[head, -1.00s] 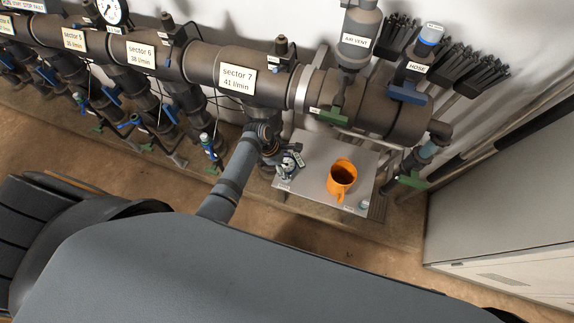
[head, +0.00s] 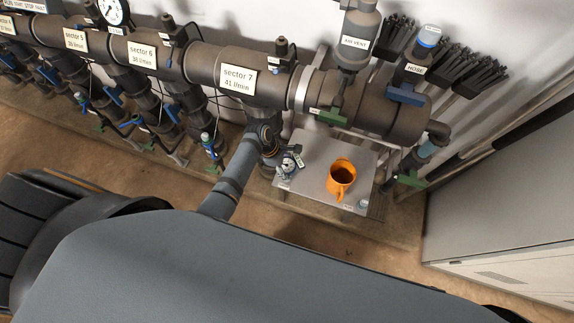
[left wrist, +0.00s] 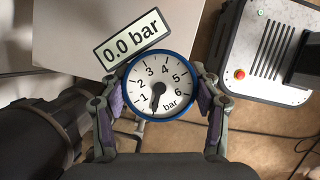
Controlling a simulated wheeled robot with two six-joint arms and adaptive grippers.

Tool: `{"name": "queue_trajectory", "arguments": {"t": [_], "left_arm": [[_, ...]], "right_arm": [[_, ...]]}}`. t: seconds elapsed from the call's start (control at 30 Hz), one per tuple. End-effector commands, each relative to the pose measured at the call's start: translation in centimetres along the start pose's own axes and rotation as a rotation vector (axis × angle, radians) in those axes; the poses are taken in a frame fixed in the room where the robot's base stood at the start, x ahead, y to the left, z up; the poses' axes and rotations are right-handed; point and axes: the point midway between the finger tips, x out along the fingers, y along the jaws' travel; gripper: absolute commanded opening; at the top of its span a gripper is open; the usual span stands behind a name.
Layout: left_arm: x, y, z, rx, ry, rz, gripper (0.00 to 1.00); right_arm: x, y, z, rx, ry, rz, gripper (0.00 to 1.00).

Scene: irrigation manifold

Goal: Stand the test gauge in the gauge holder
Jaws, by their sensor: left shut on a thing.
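The test gauge (left wrist: 158,88) has a white dial with a blue rim, and its needle points near the bottom of the scale. My left gripper (left wrist: 160,100) is shut on it, with one finger at each side of the rim. In the head view the gauge (head: 288,163) shows small at the left end of a grey shelf, with my left gripper (head: 280,158) beside it. I cannot tell whether the gauge touches the shelf. I cannot make out the gauge holder clearly; the gripper and gauge cover part of that shelf end. My right gripper is out of view.
The grey shelf (head: 318,152) carries an orange jug (head: 341,180) right of the gauge and a small pale item (head: 362,204) at its front right corner. The brown manifold pipe (head: 215,68) runs behind, with valves hanging below. A grey cabinet (head: 510,190) stands at the right.

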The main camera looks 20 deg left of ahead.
Motion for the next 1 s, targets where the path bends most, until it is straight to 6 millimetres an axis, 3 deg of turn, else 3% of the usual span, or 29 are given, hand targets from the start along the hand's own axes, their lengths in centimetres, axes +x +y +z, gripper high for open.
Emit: {"name": "queue_trajectory", "arguments": {"t": [1.0], "left_arm": [[0.79, 0.08, -0.31, 0.000, -0.001, 0.002, 0.31]], "right_arm": [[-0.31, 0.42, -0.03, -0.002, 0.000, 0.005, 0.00]]}}
